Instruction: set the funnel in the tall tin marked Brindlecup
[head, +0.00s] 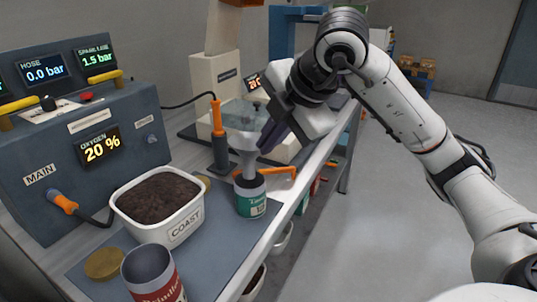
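The pale grey funnel (245,146) stands upright with its spout down at the mouth of a dark jar with a green label (251,200). My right gripper (270,136) reaches down from the upper right, its dark fingers at the right side of the funnel's rim. Whether the fingers hold the rim or are only beside it cannot be told. The tin with a red label starting "Brindle" (155,282) stands open at the bottom edge of the view, partly cut off. Its visible inside looks empty. My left gripper is out of view.
A white tub marked COAST (183,227), filled with dark grains, stands between the jar and the red tin. A round tan lid (104,263) lies left of the tin. The grey console (92,165) stands behind. An orange-handled tool (218,120) stands behind the funnel.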

